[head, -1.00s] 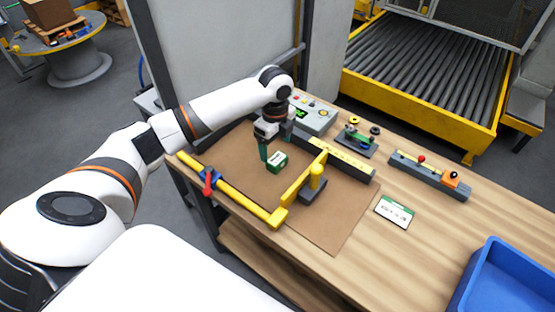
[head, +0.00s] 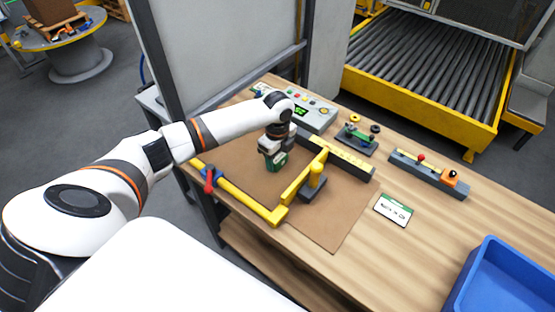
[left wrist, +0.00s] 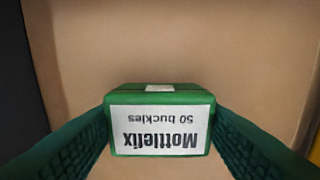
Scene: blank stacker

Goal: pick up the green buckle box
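The green buckle box (left wrist: 160,96) carries a white label that reads "Mottlefix 50 buckles", upside down in the left wrist view. In the head view the box (head: 279,164) is at the brown mat, largely covered by my gripper. My left gripper (head: 275,158) points down over it. In the left wrist view the two green ribbed fingers of the left gripper (left wrist: 160,122) meet the box's left and right sides with no clear gap. I cannot tell whether the box is off the mat. My right gripper is not in view.
A control box (head: 312,112) and small fixtures stand behind. A label card (head: 393,210) lies to the right. A blue bin (head: 490,285) is at the lower right.

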